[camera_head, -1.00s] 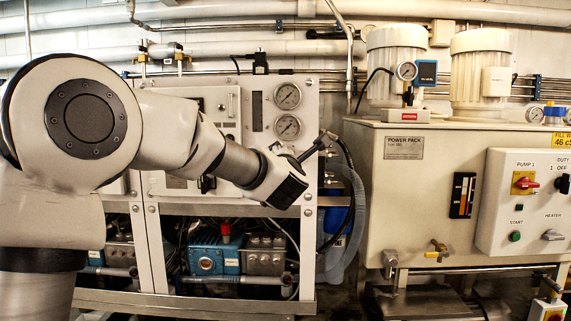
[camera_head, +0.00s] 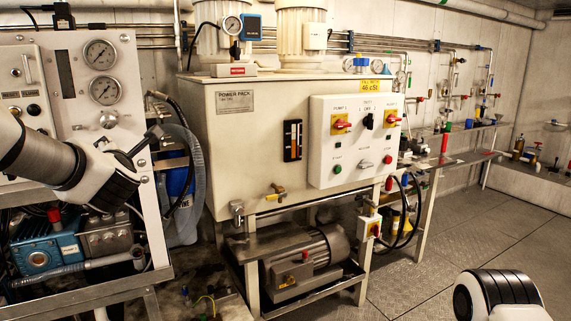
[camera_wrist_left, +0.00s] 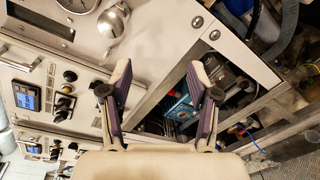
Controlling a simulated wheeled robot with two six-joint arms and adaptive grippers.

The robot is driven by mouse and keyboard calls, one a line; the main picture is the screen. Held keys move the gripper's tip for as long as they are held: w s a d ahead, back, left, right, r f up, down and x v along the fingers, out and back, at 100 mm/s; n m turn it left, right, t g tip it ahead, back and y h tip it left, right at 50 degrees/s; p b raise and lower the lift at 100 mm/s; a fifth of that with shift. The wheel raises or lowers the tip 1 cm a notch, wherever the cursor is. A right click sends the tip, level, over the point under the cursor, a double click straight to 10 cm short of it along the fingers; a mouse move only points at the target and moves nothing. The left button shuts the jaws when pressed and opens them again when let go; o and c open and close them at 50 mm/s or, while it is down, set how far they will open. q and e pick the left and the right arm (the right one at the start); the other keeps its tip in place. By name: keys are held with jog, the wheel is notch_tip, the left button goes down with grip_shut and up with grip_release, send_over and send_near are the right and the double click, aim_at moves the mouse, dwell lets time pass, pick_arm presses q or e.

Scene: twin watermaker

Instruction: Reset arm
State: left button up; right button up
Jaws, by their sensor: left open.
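My left arm comes in from the left in the head view, its black and white wrist in front of the gauge panel. My left gripper (camera_head: 148,140) shows small and almost edge-on there. In the left wrist view the left gripper (camera_wrist_left: 158,82) is open, its two purple-grey fingers wide apart with nothing between them. A white and black part of my right arm shows at the bottom right of the head view; its gripper is out of the picture.
The gauge panel (camera_head: 118,125) and its metal frame stand close behind the left gripper. The power pack (camera_head: 245,150) with its control box (camera_head: 350,165) stands in the middle. Open floor (camera_head: 445,240) lies at the right, before a side bench (camera_head: 445,160).

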pick_arm(q)
notch_tip(320, 180, down, 24)
jog(key=d+m+g+h+p, duration=0.2)
jog(key=m+g+p, duration=0.2)
jog(key=s+d+f+m+g+h+p, duration=0.1)
jog(key=s+d+f+m+g, duration=0.15)
jog(key=s+f, duration=0.55)
jog(key=s+d+f+m+g+h+p, duration=0.15)
jog(key=s+f+m, duration=0.3)
jog(key=f, duration=0.55)
jog(key=s+d+f+m+g+h, duration=0.1)
jog(key=s+d+f+m+g, duration=0.1)
jog(key=s+m, duration=0.4)
jog(key=s+d+f+m+g+h+p, duration=0.1)
jog(key=s+m, duration=0.5)
jog(key=s, duration=0.6)
jog(key=s+d+f+m+g+h+p, duration=0.1)
jog(key=s+d+f+m+g+h, duration=0.1)
jog(key=s, duration=0.7)
notch_tip(320, 180, down, 3)
jog(key=d+m+g, duration=0.1)
jog(key=d+m, duration=0.1)
jog(key=m, duration=0.2)
jog(key=shift+d+m+h, duration=0.3)
jog(key=shift+d+h, duration=0.05)
jog(key=shift+w+f+m, duration=0.1)
jog(key=shift+w+m, duration=0.1)
jog(key=shift+m, duration=0.1)
jog(key=shift+c, duration=0.4)
